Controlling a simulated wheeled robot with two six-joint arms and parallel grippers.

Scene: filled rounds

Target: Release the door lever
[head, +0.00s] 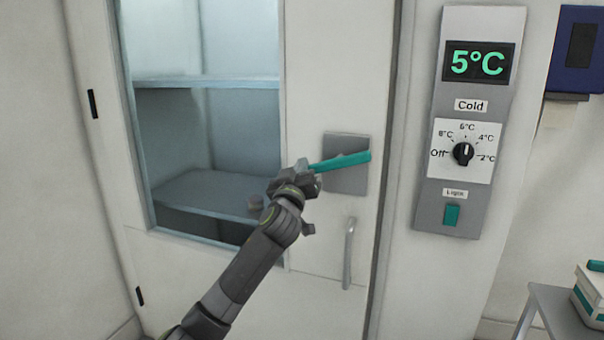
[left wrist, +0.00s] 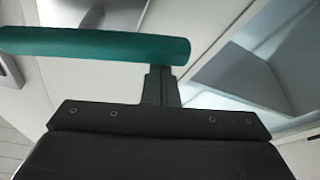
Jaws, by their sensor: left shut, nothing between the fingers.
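The teal door lever (head: 340,161) sticks out leftward from a grey plate (head: 346,182) on the white door (head: 325,95). It lies close to level, its left end slightly lower. My left gripper (head: 311,172) is at the lever's free left end, shut with nothing between its fingers. In the left wrist view the lever (left wrist: 95,44) crosses the upper left, and the shut fingertips (left wrist: 160,75) meet its lower edge near the free end. I cannot tell whether they touch it. The door appears shut. My right gripper is not in view.
A vertical grey pull handle (head: 348,255) is below the lever. The door's window (head: 205,120) shows shelves inside. Right of the door is a control panel (head: 468,195) reading 5°C, with a dial. A small table (head: 560,305) with a teal-and-white box stands at lower right.

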